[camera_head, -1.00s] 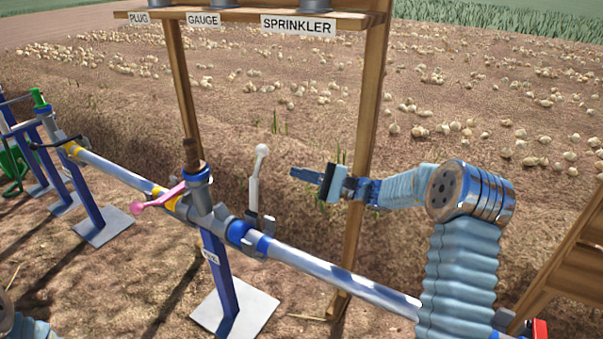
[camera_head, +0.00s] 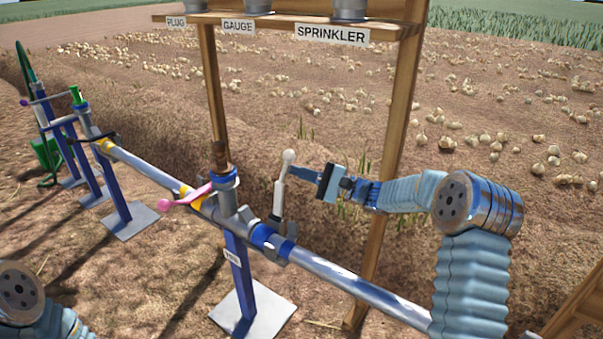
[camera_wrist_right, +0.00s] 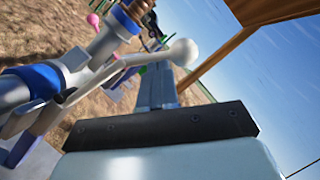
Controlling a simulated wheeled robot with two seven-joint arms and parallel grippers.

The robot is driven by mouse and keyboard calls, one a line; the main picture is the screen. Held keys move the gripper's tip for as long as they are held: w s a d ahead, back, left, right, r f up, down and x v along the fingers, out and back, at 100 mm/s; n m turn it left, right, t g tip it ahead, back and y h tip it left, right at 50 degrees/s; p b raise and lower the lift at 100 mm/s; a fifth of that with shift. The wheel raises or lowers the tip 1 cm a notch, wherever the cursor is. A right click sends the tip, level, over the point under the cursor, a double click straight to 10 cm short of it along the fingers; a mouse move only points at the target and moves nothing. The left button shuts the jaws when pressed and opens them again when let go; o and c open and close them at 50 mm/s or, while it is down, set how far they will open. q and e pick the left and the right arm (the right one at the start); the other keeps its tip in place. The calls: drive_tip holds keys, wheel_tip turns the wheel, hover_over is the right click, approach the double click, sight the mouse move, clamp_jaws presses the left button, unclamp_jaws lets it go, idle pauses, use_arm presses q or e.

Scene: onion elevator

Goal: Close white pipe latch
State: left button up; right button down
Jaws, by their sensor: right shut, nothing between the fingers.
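The white latch (camera_head: 280,187) stands upright on the pipe, with a round white knob at its top. It rises from the blue collar (camera_head: 265,238) on the right side of the pipe junction. My right gripper (camera_head: 295,174) is shut and empty, its fingertips beside the latch just below the knob, on the right. In the right wrist view the white knob (camera_wrist_right: 182,52) shows just beyond the gripper fingers (camera_wrist_right: 163,85). I cannot tell whether they touch. Only part of my left arm shows, at the lower left; its gripper is out of view.
A pink-handled latch (camera_head: 187,196) lies on the pipe left of the junction. The grey pipe (camera_head: 345,278) runs down to the right. A wooden shelf (camera_head: 285,20) with labels stands behind, its right post (camera_head: 392,150) close behind my right arm. Onions lie on the field.

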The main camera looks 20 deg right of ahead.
use_arm(q)
drive_tip(key=shift+f+b, duration=0.45)
drive_tip(key=shift+f, duration=0.05)
use_arm(e)
drive_tip(key=shift+s+a+r+n, duration=0.15)
drive_tip(key=shift+s+a+n, duration=0.1)
drive_tip(key=shift+n, duration=0.15)
